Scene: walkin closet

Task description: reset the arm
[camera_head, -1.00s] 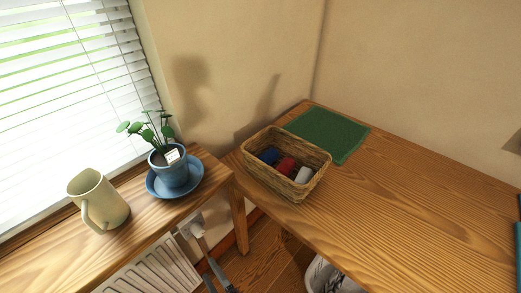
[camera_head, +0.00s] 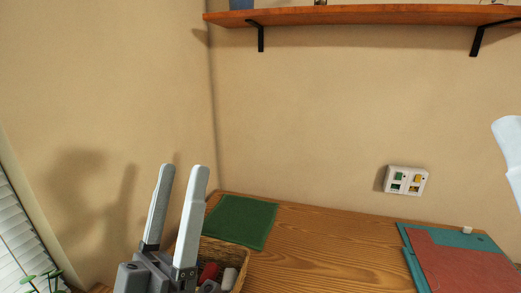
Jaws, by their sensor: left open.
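My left gripper (camera_head: 182,172) points upward at the lower left of the head view, with its two pale fingers apart and nothing between them. It stands in front of the wicker basket (camera_head: 240,255) and hides part of it. A pale, finger-like part of my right gripper (camera_head: 508,150) shows at the right edge; the rest of it is outside the picture.
The basket holds a red item (camera_head: 208,272) and a light one (camera_head: 229,278). A green mat (camera_head: 241,220) lies behind it on the wooden table (camera_head: 320,255). A red-and-teal board (camera_head: 465,265) lies at right. A wall shelf (camera_head: 370,15) spans the top.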

